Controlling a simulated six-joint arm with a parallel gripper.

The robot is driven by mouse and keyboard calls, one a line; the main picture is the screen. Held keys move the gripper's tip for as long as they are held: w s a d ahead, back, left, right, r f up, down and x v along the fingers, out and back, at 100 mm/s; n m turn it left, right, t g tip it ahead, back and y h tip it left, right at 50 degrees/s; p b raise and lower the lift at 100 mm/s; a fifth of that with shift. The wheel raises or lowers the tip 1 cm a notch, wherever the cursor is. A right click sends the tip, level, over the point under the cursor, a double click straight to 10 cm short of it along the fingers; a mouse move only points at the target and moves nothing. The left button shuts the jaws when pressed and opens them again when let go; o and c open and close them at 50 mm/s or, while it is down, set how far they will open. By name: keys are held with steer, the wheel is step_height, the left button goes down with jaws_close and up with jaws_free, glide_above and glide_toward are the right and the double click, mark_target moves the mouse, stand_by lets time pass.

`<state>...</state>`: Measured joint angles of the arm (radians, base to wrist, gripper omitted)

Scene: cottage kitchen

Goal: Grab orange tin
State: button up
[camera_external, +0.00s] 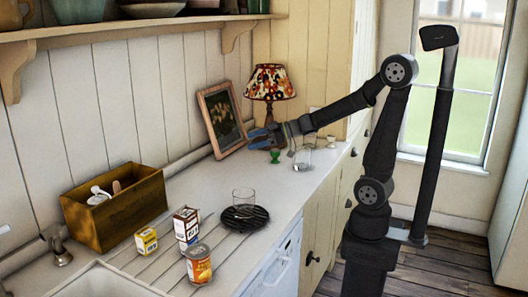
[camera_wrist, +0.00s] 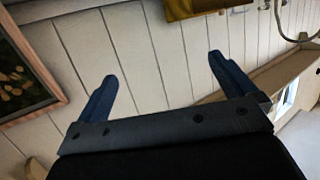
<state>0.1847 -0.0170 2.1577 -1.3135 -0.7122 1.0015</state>
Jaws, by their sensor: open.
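The orange tin (camera_external: 198,265) stands upright on the counter near the sink, with an orange label and a metal top. It does not show in the wrist view. My gripper (camera_external: 264,136) is far from it, raised over the far end of the counter by the lamp and the picture frame. In the wrist view my gripper (camera_wrist: 160,75) has its two blue fingers spread wide apart with nothing between them.
A wooden box (camera_external: 115,208) stands behind. The lamp (camera_external: 270,84) and picture frame (camera_external: 222,119) are near my gripper.

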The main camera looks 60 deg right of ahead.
steer(key=c, duration=0.3)
stand_by(0.4)
